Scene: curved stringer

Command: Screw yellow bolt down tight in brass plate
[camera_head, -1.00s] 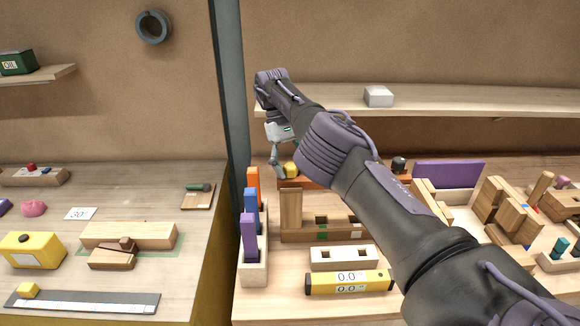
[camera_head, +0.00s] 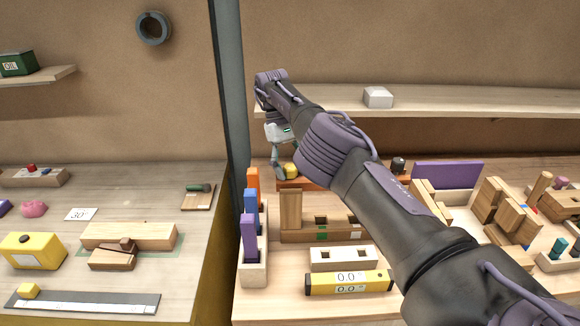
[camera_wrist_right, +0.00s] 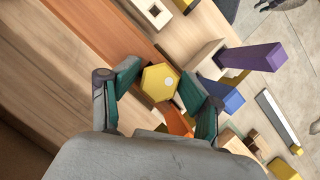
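The yellow bolt (camera_head: 291,171) stands at the back of the right-hand bench, on a long orange-brown base (camera_head: 312,185). In the right wrist view its hexagonal yellow head (camera_wrist_right: 160,83) lies between the two teal-padded fingertips of my right gripper (camera_wrist_right: 160,76). The fingertips are very close to the head on both sides; whether they press on it I cannot tell. In the head view my right gripper (camera_head: 282,163) points down beside the bolt, partly hidden by my arm. The bolt's shank and the plate under its head are hidden. My left gripper is not in view.
Orange (camera_head: 253,186), blue (camera_head: 251,212) and purple (camera_head: 248,238) blocks stand upright in a holder near the right bench's left edge. A wooden fixture (camera_head: 325,222) stands in front of the base. A shelf (camera_head: 450,103) runs along the wall behind.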

